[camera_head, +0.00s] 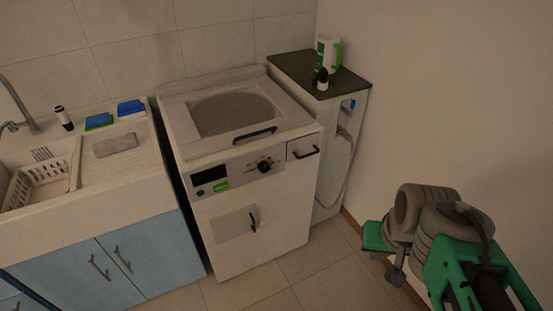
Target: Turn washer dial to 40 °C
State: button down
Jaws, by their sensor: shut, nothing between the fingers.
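The white washer (275,243) stands in the middle of the head view, between the sink counter and a narrow cabinet. Its black round dial (264,167) sits on the sloping front panel, right of a dark display (210,173) and a green button (221,186). The dial's markings are too small to read. My gripper (396,276) is at the lower right, at the end of my folded green and grey arm. It is shut and empty, well to the right of the washer and apart from the dial.
The washer has a drawer handle (305,152), a lid handle (255,134) and a lower door handle (252,222). A narrow dark-topped cabinet (350,84) with a green-handled mug (328,54) stands right. A hose hangs beside it. The sink counter (95,215) is left. Tiled floor (325,262) lies clear in front.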

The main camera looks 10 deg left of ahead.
aim_at(264, 167)
jog(key=u, duration=0.2)
jog(key=i, duration=1)
jog(key=u, duration=0.8)
jog(key=i, duration=0.4)
jog(key=z, duration=0.65)
jog(key=k, duration=1)
jog(key=u, duration=1.35)
